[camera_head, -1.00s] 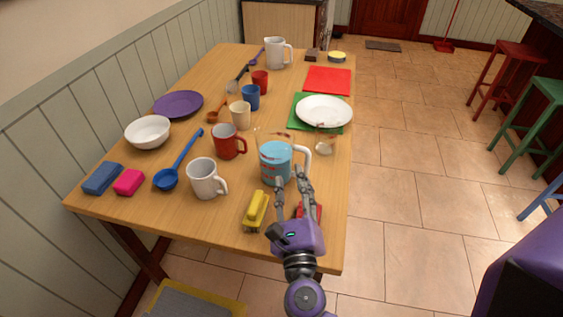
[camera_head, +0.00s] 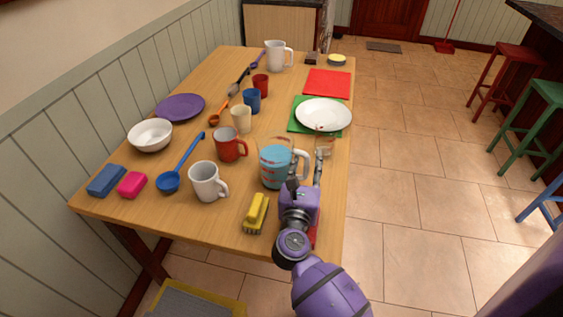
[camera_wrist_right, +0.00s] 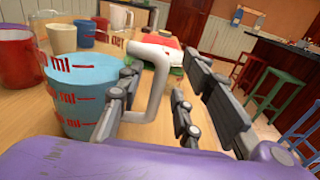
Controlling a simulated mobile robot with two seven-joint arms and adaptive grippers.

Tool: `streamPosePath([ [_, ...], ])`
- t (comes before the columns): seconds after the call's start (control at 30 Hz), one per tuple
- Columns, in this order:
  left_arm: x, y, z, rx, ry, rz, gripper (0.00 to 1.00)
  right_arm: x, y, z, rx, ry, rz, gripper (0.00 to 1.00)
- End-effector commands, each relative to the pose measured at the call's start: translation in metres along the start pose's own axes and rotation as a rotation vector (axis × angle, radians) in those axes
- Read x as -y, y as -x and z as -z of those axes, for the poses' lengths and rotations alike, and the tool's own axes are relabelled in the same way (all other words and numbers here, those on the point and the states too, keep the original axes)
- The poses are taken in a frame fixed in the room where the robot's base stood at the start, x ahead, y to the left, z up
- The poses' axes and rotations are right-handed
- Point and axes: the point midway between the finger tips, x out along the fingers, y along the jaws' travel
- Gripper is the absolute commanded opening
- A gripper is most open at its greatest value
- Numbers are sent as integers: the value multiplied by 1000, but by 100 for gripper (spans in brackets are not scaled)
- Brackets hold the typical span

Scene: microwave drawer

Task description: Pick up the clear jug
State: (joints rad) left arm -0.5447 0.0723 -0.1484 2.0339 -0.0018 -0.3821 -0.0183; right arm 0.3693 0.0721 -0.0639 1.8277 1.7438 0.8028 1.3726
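The clear jug (camera_head: 272,154) stands upright near the table's right edge. It has red markings, blue contents and a white handle, which faces right in the head view. In the right wrist view the jug (camera_wrist_right: 85,95) is at the left. My right gripper (camera_head: 306,160) is at the handle with its fingers spread. In the wrist view my right gripper (camera_wrist_right: 165,75) has one finger on each side of the white handle (camera_wrist_right: 157,85). A gap shows between the handle and the right-hand finger; contact on the other side is unclear. My left gripper is not in view.
A yellow brush (camera_head: 256,212) lies in front of the jug. A white mug (camera_head: 206,181) and a red mug (camera_head: 228,146) stand to its left. A small clear glass (camera_head: 325,143) and a white plate (camera_head: 323,112) are behind it. Open floor lies right of the table.

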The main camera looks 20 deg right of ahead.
Motion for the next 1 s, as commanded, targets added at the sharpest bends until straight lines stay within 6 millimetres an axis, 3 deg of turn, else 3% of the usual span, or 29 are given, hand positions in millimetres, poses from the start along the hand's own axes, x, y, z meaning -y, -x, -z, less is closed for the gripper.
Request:
streamPosePath([
  [0.17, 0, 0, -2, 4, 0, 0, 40, 0, 0, 0, 0, 0, 0, 33],
  [0.43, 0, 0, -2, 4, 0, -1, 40, 0, 0, 0, 0, 0, 0, 0],
  [1.0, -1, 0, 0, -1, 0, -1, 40, -1, 0, -3, 5, -3, -2, 0],
])
